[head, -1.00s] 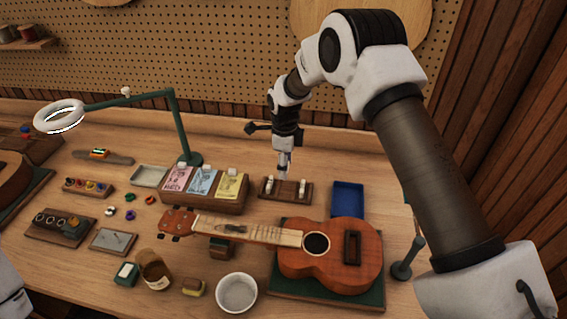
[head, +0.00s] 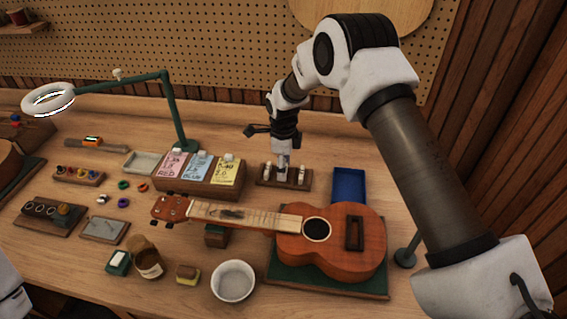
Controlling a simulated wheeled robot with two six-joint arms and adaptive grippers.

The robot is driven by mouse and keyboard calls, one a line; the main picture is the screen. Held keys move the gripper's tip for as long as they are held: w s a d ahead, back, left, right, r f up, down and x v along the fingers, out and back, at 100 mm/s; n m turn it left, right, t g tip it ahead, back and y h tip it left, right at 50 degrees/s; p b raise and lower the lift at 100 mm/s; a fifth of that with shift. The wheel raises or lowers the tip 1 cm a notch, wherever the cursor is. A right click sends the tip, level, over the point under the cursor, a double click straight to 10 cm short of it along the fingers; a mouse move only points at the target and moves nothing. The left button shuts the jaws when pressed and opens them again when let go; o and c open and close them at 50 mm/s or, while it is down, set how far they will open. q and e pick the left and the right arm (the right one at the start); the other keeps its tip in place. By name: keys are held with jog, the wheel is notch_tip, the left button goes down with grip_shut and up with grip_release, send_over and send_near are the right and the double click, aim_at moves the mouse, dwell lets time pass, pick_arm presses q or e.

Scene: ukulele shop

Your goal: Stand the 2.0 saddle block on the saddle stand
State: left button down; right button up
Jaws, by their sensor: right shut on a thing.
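The saddle stand (head: 307,184) is a dark wooden block at the back of the bench, right of the coloured cards. Small white saddle blocks stand at its left end (head: 267,171) and right end (head: 301,175). My right gripper (head: 283,166) points down over the middle of the stand. It is shut on a small pale block (head: 282,176), apparently the 2.0 saddle block, between the two end blocks. I cannot tell whether this block touches the stand. Its marking is too small to read. My left gripper is not in view.
A ukulele (head: 335,240) lies on a green mat in front of the stand. A blue tray (head: 348,186) is right of the stand, and a card holder (head: 205,188) is left of it. A green lamp arm (head: 175,110) rises behind the cards. A white bowl (head: 233,281) is near the front.

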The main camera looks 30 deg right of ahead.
jog(key=shift+p, duration=0.3)
dwell(0.5)
jog(key=o, duration=1)
jog(key=shift+o, duration=1.3)
jog(key=shift+r, duration=0.1)
notch_tip(320, 180, up, 7)
jog(key=p, duration=0.5)
jog(key=shift+p, duration=0.35)
